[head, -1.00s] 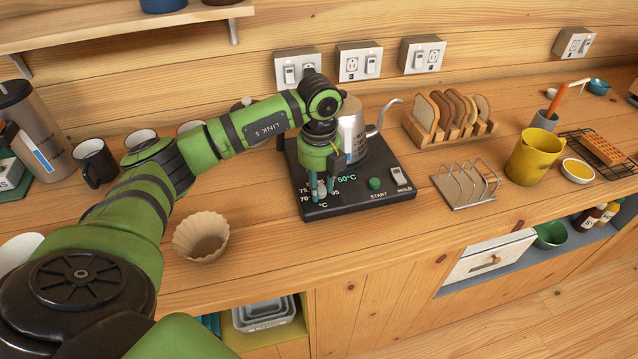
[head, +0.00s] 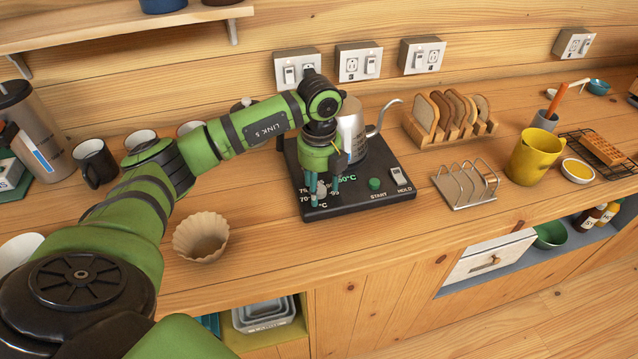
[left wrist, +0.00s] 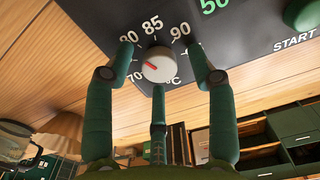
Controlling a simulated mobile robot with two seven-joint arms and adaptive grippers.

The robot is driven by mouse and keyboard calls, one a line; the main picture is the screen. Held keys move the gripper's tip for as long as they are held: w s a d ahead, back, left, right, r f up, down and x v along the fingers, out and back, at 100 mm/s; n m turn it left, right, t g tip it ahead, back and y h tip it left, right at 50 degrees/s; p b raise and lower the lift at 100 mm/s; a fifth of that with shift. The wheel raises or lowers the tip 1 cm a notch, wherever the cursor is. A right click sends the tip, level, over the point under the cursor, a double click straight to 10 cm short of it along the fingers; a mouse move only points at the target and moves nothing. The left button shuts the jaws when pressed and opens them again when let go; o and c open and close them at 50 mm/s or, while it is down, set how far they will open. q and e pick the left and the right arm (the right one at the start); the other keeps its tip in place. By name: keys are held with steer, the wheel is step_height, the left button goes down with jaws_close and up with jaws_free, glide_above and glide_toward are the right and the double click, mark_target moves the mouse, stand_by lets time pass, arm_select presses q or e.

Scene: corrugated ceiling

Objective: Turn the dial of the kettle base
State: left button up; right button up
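The kettle base (head: 350,200) is a black slab on the counter with a green START button (head: 375,184), a HOLD switch (head: 397,176) and a lit 50°C readout. The silver kettle (head: 352,135) stands on it, partly behind my arm. My left gripper (head: 323,190) points down over the base's front left. In the left wrist view its green fingers are spread open around the round white dial (left wrist: 158,64), with gaps at both sides. The dial's red mark points up-left, towards the numbers between 70 and 80. My right gripper is not in view.
A paper filter cup (head: 201,238) stands left of the base. A wire toast rack (head: 466,187), a bread holder (head: 450,130) and a yellow jug (head: 535,157) are to the right. Mugs stand behind my arm. The counter in front of the base is clear.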

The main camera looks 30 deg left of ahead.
mark_target(319, 189)
arm_select(q)
steer(key=shift+r, duration=0.2)
step_height(319, 189, up, 12)
steer(key=shift+f, duration=0.2)
stand_by(0.6)
